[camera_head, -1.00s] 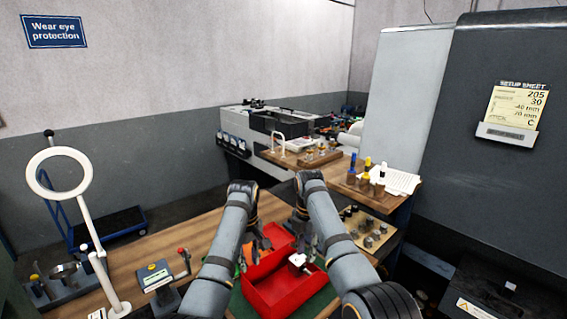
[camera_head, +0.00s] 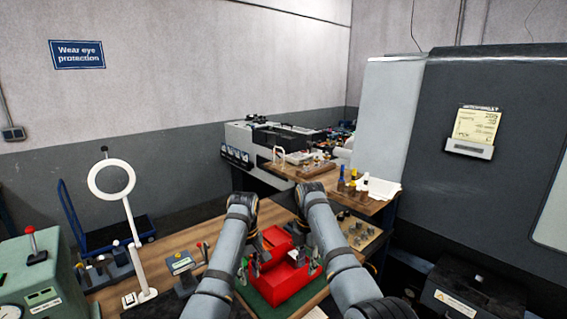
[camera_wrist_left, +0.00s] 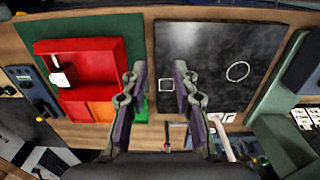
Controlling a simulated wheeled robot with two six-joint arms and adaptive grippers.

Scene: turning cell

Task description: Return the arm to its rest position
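My left gripper (camera_head: 254,268) hangs over the bench beside the red tray (camera_head: 290,284) in the head view. In the left wrist view the left gripper (camera_wrist_left: 160,72) has its two fingers apart with nothing between them, above the bench. The red tray (camera_wrist_left: 108,70) lies left of those fingers. My right gripper (camera_head: 312,268) is at the tray's right side in the head view. Its fingers are small and partly hidden by the arm, so its opening is unclear. A small white part (camera_head: 295,256) shows at the tray near the right gripper.
A green mat (camera_head: 252,296) lies under the tray. A ring lamp (camera_head: 112,180) and a small gauge stand (camera_head: 182,265) are to the left. A wooden block with metal pieces (camera_head: 358,232) is to the right. A dark plate (camera_wrist_left: 210,60) lies beside the tray.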

